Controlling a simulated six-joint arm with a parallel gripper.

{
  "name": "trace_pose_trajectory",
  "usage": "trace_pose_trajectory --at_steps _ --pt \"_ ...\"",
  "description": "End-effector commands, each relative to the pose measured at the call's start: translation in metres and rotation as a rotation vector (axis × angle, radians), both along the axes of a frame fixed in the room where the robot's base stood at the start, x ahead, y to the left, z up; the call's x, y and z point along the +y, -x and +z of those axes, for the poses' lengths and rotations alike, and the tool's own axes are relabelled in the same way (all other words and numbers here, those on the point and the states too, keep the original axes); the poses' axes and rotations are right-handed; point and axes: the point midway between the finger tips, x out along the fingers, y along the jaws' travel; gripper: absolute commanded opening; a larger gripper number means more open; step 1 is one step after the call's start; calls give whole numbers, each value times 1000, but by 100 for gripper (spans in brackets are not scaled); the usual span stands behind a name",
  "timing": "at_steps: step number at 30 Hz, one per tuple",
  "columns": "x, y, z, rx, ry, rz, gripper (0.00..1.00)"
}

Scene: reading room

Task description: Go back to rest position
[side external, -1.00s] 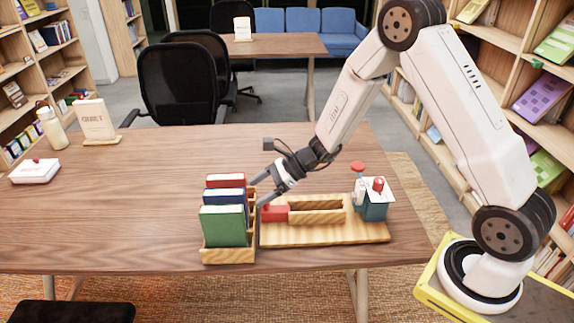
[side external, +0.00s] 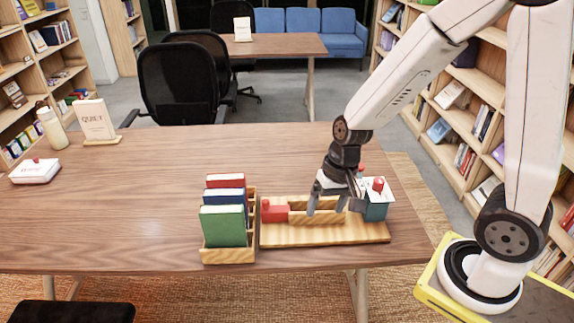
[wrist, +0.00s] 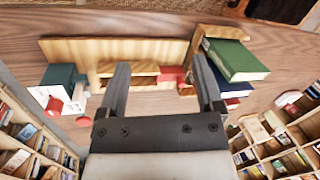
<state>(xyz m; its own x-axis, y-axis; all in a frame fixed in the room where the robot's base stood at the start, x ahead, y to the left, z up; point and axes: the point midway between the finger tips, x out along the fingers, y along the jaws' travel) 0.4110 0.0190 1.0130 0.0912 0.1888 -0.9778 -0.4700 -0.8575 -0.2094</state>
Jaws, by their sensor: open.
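My gripper (side external: 327,204) is open and points down over the wooden tray board (side external: 322,240) in the side view. Nothing shows between its fingers, which also show apart in the wrist view (wrist: 165,88). Its fingers overlap the board's wooden trough in the picture; I cannot tell whether they touch it. The gripper partly hides the trough and the red-topped items beside the teal box (side external: 376,211).
A wooden rack (side external: 228,256) holds a green book (side external: 223,226), a blue book and a red book, left of the board. A red block (side external: 274,211) lies on the board. A bottle (side external: 52,130), a QUIET sign (side external: 95,120) and a white box (side external: 35,172) stand at the left. The table's middle is clear.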

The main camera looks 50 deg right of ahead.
Motion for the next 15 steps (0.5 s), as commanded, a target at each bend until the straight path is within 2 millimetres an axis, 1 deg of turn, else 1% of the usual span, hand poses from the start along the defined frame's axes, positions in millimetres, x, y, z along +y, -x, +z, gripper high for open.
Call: trace_pose_trajectory --at_steps 3,7,12,15 --pt "-8 9 8 -65 96 164 85" --pt "-14 15 14 -125 183 318 85" --pt "-18 19 20 -173 248 439 85" --pt "-19 20 20 -183 264 469 85"
